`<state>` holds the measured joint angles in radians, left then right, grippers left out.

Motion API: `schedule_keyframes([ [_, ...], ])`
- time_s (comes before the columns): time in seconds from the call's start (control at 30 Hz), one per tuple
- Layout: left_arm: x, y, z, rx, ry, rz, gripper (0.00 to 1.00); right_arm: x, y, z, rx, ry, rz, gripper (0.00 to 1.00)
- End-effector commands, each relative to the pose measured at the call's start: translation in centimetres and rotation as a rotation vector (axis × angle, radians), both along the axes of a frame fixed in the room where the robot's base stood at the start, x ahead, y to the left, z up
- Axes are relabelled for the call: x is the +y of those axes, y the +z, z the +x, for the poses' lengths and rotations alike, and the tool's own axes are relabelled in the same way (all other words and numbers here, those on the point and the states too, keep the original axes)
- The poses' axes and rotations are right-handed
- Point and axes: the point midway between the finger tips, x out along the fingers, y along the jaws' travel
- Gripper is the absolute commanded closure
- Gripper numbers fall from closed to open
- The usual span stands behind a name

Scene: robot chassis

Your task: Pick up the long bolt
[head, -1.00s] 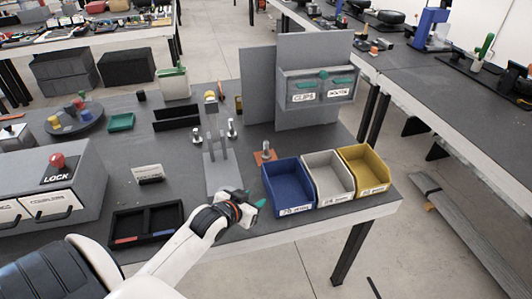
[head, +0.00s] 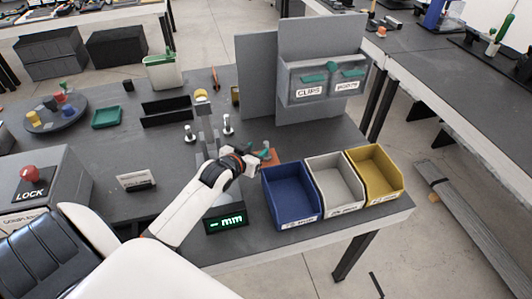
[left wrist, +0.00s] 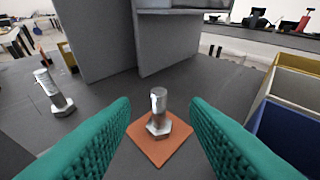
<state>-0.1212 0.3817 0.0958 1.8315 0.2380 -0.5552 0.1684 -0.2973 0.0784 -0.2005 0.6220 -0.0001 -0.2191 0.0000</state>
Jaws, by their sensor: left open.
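A silver bolt (left wrist: 158,113) stands head-down on an orange pad (left wrist: 150,145) in the left wrist view. My left gripper (left wrist: 160,118) is open, with its green fingertips on either side of the bolt and no visible contact. In the head view the gripper (head: 261,152) is at the orange pad (head: 273,158) and mostly hides this bolt. Two more silver bolts stand to the left, one nearer (head: 227,123) and one further left (head: 190,134). I cannot tell for sure which bolt is the long one. My right gripper is not in view.
Blue (head: 291,198), white (head: 338,183) and yellow (head: 376,172) bins stand right of the pad. A grey panel (head: 322,60) with labelled clear boxes rises behind. A display reading "- mm" (head: 227,221) is near the front edge. A LOCK box (head: 40,190) is at left.

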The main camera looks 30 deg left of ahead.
Motion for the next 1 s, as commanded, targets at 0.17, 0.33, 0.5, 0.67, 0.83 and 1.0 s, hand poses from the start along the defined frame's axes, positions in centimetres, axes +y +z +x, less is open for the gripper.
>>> schedule_keyframes([
  [0.17, 0.1, -0.7, 1.9, 0.000, 0.000, 0.001, 0.58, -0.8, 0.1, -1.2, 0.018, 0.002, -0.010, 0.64],
  [0.33, 0.2, -1.0, 2.7, 0.000, 0.000, 0.001, 0.58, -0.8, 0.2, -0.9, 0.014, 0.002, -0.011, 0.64],
  [0.5, 0.4, -1.9, 4.7, 0.000, 0.000, -0.001, 0.58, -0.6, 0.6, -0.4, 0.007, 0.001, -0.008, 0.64],
  [0.67, 0.5, -2.7, 6.3, 0.000, 0.000, 0.001, 0.58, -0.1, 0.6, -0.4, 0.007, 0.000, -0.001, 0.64],
  [0.83, 0.6, -3.0, 6.9, -0.001, -0.001, 0.002, 0.58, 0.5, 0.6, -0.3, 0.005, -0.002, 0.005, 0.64],
  [1.0, 0.6, -3.0, 6.9, 0.000, 0.000, 0.001, 0.58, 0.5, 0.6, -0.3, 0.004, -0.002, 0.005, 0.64],
])
